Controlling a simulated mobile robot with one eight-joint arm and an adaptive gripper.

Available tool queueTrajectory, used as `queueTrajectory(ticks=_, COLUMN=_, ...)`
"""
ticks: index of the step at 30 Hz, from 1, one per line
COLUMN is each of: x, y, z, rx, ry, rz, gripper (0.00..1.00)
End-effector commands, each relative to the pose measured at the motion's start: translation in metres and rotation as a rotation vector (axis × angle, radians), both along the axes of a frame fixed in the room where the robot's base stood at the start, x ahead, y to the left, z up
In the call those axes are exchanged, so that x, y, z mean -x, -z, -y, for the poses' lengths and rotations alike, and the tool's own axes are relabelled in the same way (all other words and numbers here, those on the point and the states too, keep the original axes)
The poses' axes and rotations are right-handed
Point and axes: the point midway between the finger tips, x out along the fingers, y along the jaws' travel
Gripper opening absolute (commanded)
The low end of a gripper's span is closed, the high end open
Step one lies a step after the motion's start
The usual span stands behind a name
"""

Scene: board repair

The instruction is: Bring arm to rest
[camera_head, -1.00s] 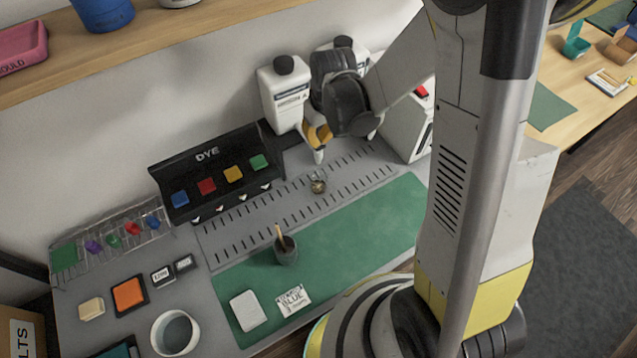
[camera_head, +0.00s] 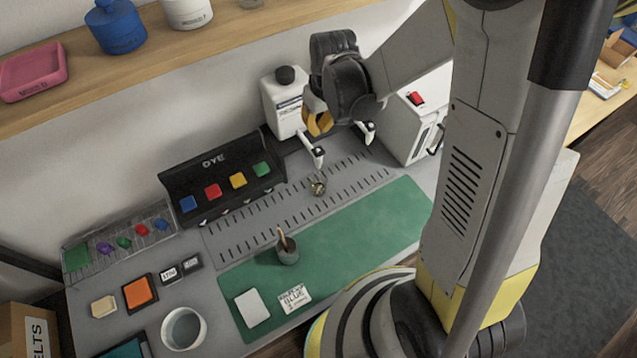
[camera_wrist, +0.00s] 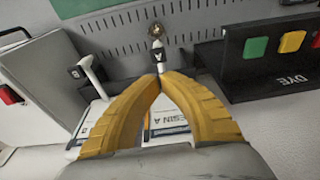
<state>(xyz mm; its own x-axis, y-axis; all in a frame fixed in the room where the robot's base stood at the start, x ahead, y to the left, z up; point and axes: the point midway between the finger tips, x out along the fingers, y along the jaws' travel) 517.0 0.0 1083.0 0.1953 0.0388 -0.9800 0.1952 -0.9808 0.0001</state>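My gripper (camera_head: 344,150) hangs at the end of my folded arm, above the back of the grey workbench (camera_head: 215,245). A small round metallic item (camera_head: 318,188) lies on the slotted grey strip below the fingertips.
A white bottle (camera_head: 285,105) stands close left of my gripper. A white box with a red switch (camera_head: 415,125) stands close right. The black dye rack (camera_head: 222,182) is to the left. A cup with a stick (camera_head: 287,250) stands on the green mat (camera_head: 370,225). A shelf (camera_head: 215,38) runs above.

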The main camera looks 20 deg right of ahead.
Motion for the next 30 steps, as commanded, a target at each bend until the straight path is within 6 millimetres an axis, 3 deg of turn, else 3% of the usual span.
queueTrajectory(ticks=19, x=0.006, y=-0.005, z=0.000, rx=0.000, ry=0.010, rz=0.019, gripper=0.00)
queueTrajectory(ticks=23, x=0.021, y=-0.017, z=0.000, rx=0.001, ry=0.035, rz=0.070, gripper=0.00)
queueTrajectory(ticks=30, x=0.068, y=-0.037, z=-0.001, rx=-0.006, ry=0.096, rz=0.197, gripper=0.00)
